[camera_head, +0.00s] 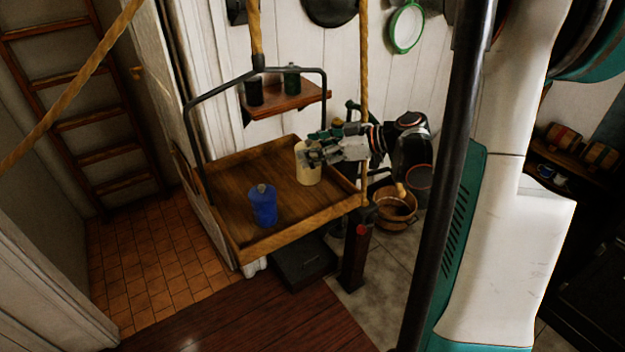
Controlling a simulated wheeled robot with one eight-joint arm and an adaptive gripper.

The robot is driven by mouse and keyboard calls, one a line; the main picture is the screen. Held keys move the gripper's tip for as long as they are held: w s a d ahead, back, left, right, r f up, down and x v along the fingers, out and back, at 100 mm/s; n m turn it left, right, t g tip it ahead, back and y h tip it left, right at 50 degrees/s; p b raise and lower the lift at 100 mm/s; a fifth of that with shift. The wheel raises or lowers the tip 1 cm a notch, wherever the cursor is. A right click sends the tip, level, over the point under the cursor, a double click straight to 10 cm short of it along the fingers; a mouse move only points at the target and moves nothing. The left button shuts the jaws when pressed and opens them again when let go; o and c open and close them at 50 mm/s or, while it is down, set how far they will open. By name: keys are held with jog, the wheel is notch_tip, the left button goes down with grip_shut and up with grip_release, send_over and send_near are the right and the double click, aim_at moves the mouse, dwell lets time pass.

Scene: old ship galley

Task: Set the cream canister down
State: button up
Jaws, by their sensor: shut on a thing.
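The cream canister (309,176) is upright at the right part of a hanging wooden tray (225,205). My gripper (310,156) reaches in from the right and is shut on the canister's upper part, hiding some of it. The canister's base is at or close above the tray floor; I cannot tell whether it touches. A blue canister (263,206) stands on the tray nearer the front, to the left of my gripper and apart from the cream one.
A black frame (186,135) and ropes rise around the tray. A small wooden shelf (290,104) behind holds a black canister (254,93) and a green canister (291,79). A wooden bucket (395,212) stands right of the tray. The tray's left and back parts are bare.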

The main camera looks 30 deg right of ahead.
aim_at(317, 173)
notch_tip(317, 173, down, 8)
jog(key=shift+f+b, duration=0.15)
jog(key=shift+b, duration=1)
jog(key=o, duration=1.4)
jog(key=shift+s+d+r, duration=0.2)
jog(key=shift+s+r, duration=0.05)
jog(key=p+v, duration=0.2)
jog(key=v, duration=0.9)
jog(key=shift+s+r+p, duration=0.1)
jog(key=shift+s+p, duration=0.05)
jog(key=shift+p, duration=0.2)
